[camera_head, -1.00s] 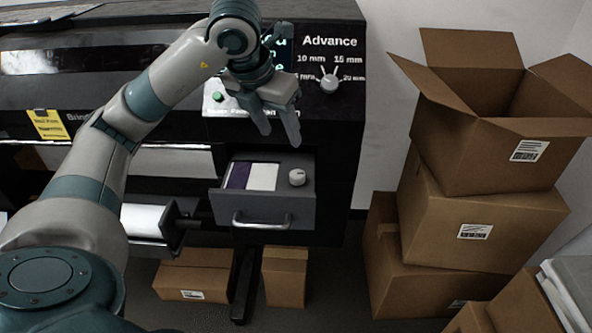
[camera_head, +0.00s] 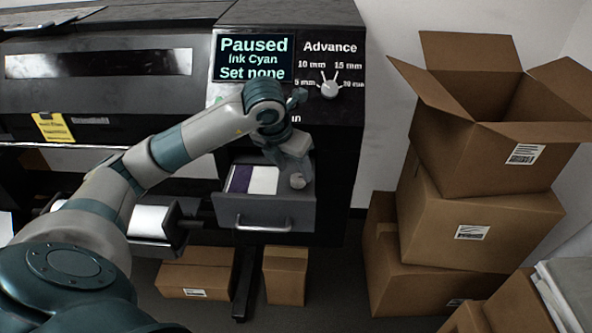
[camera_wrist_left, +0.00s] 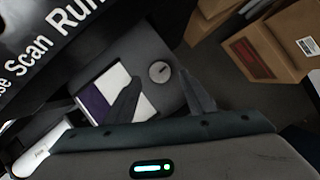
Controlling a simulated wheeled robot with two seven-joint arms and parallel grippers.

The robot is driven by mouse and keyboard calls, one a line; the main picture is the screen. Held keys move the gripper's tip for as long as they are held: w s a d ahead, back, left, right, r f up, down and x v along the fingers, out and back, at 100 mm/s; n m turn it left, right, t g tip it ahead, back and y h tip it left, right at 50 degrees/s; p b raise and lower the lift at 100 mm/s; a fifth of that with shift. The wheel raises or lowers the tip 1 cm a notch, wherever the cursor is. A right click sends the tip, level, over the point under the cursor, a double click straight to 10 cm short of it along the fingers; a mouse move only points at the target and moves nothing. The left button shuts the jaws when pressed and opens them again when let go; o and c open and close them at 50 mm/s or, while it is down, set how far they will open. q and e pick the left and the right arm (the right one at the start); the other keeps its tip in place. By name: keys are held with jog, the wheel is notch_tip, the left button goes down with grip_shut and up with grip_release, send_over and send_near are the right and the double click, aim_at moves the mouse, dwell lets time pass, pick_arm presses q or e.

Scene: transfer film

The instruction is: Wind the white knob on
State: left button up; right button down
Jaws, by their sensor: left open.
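My left gripper (camera_head: 288,166) is open, pointing down over the drawer close to the knob. Its two spread fingers show in the left wrist view (camera_wrist_left: 158,80), with nothing between them. My right gripper is not in view.
The printer screen (camera_head: 253,58) reads "Paused, Ink Cyan, Set none". A white and purple item (camera_head: 262,180) lies in the drawer left of the knob. A white roll (camera_head: 147,221) sits lower left. Stacked cardboard boxes (camera_head: 484,206) stand at the right, beyond a gap.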

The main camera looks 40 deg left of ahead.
aim_at(297, 178)
pick_arm(q)
jog(key=shift+p+x, duration=0.4)
jog(key=shift+x, duration=1.5)
jog(key=c, duration=1.1)
